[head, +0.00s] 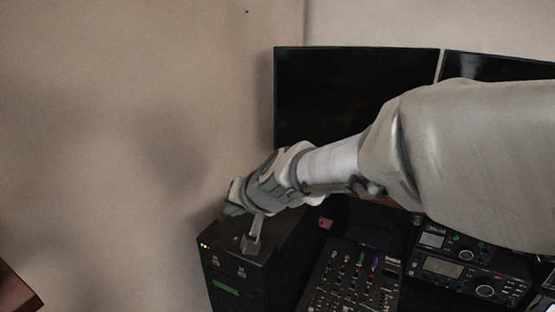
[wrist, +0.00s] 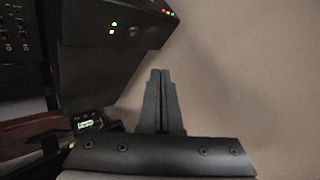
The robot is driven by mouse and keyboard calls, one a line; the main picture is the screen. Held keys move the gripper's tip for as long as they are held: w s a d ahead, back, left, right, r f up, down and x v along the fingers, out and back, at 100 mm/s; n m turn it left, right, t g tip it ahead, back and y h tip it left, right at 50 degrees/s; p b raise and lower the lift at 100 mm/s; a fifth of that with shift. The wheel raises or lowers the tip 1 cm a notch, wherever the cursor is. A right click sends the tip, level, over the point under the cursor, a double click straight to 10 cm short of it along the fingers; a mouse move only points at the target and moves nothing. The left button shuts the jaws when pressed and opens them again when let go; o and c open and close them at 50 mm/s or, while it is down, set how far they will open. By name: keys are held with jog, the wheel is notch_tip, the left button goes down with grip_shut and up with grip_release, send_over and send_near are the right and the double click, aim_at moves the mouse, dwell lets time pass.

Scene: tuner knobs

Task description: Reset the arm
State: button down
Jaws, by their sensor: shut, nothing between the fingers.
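My arm reaches in from the right in the head view, across the front of the monitors. My gripper (head: 250,246) is at the lower middle of the head view, over or in front of the top of a black box-shaped unit (head: 232,275). In the wrist view my gripper (wrist: 161,72) shows its two dark fingers pressed together with nothing between them. Whether the fingers touch the unit cannot be told.
A black mixer panel with small knobs (head: 352,280) stands right of the unit. Radio sets with round knobs (head: 458,272) sit at the lower right. A dark monitor (head: 330,95) and a second one (head: 495,68) stand behind my arm. The beige wall (head: 130,110) fills the left.

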dwell(0.4)
jog(key=s+d+r+h, duration=0.1)
jog(key=s+d+h, duration=0.2)
jog(key=s+d, duration=0.6)
jog(key=s+d+r+g+h, duration=0.1)
jog(key=s+d+h, duration=0.2)
jog(key=s+d, duration=0.6)
jog(key=d, duration=0.8)
jog(key=shift+s+d, duration=0.15)
jog(key=shift+d, duration=0.05)
jog(key=shift+d, duration=0.15)
